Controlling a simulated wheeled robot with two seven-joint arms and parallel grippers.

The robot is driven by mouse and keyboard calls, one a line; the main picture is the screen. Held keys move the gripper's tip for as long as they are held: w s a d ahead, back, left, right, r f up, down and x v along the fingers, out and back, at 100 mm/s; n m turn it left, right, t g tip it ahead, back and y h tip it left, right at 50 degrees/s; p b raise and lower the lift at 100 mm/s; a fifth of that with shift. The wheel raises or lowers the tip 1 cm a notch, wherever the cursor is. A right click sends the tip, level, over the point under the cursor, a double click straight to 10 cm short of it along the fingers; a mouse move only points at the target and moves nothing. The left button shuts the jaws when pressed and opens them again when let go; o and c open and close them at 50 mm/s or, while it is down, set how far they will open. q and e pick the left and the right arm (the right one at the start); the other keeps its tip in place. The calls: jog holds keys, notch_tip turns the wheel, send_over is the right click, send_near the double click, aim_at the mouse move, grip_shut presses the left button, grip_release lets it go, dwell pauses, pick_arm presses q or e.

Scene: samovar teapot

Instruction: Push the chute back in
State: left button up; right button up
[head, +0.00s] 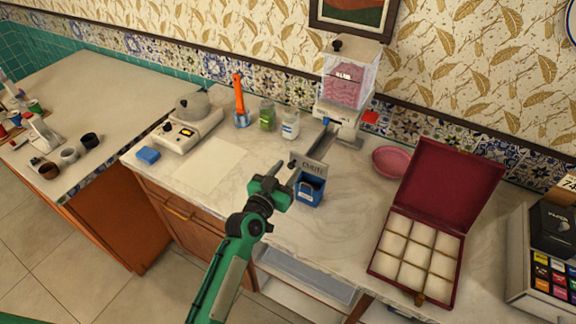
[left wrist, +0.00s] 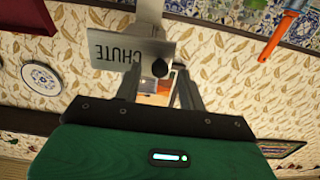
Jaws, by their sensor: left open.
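The dispenser (head: 345,88) stands against the wall, with a clear hopper of pink contents. Its grey chute (head: 321,141) sticks out toward the front left. The chute's front plate (head: 312,166) is labelled CHUTE; the plate also shows upside down in the left wrist view (left wrist: 120,52). My left gripper (head: 287,172) is open at the front left of the plate. In the left wrist view its fingers (left wrist: 157,82) point at the plate and knob; I cannot tell whether they touch. My right gripper is not in view.
A blue box (head: 309,190) stands just below the chute plate. A pink bowl (head: 391,161) and an open red case (head: 418,244) are to the right. Jars (head: 267,117) and an orange-handled tool (head: 239,98) stand to the left. The counter's front left holds a pale sheet (head: 212,165).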

aim_at(319, 150)
pick_arm(q)
jog(key=shift+w+d, duration=0.3)
jog(key=shift+w, duration=0.25)
grip_shut()
jog(key=b+x, duration=0.3)
jog(key=x, duration=0.8)
jog(key=shift+w, duration=0.3)
grip_release()
jog(key=shift+d, duration=0.1)
